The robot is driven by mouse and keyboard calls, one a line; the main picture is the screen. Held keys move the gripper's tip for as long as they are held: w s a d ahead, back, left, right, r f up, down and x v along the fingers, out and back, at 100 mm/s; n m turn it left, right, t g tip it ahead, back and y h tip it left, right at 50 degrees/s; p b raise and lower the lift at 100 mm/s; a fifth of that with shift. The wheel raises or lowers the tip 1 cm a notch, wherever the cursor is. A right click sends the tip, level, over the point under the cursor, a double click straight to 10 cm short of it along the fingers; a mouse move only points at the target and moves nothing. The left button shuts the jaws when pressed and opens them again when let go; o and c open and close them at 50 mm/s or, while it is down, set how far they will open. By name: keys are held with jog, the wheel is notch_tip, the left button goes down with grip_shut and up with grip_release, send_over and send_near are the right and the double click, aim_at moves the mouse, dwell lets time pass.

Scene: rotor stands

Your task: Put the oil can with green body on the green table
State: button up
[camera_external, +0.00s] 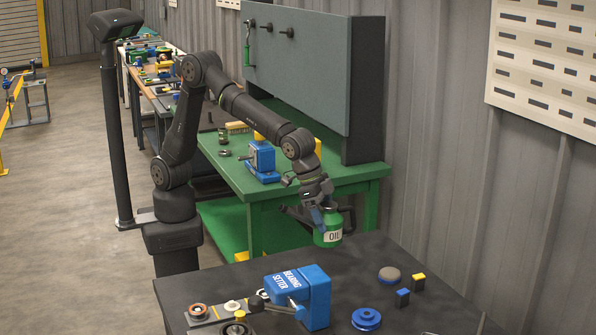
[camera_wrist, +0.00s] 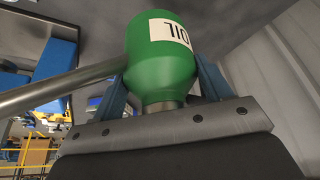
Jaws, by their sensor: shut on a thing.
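The oil can with green body (camera_external: 328,234) has a white label reading OIL. My gripper (camera_external: 322,210) is shut on its upper part and holds it upright near the far edge of the dark table. I cannot tell whether its base touches that table. In the wrist view the oil can (camera_wrist: 165,50) appears upside down between the two blue fingers, with a grey spout running to the left. The green table (camera_external: 345,175) stands behind the can, with a tall grey panel along its back.
The dark table (camera_external: 240,275) in front carries a blue bearing setter (camera_external: 315,295), a blue flanged disc (camera_external: 366,319), a round brown-topped part (camera_external: 389,274) and small blocks. A blue vise-like device (camera_external: 262,160) stands on the green table. Its right front corner looks clear.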

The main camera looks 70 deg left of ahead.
jog(key=w+f, duration=0.3)
jog(key=w, duration=0.1)
jog(key=w+a+f, duration=0.1)
jog(key=w+f, duration=0.5)
jog(key=w, duration=0.1)
jog(key=shift+w+a+f, duration=0.3)
jog(key=shift+f, duration=0.45)
jog(key=shift+f, duration=0.2)
jog(key=o, duration=1.2)
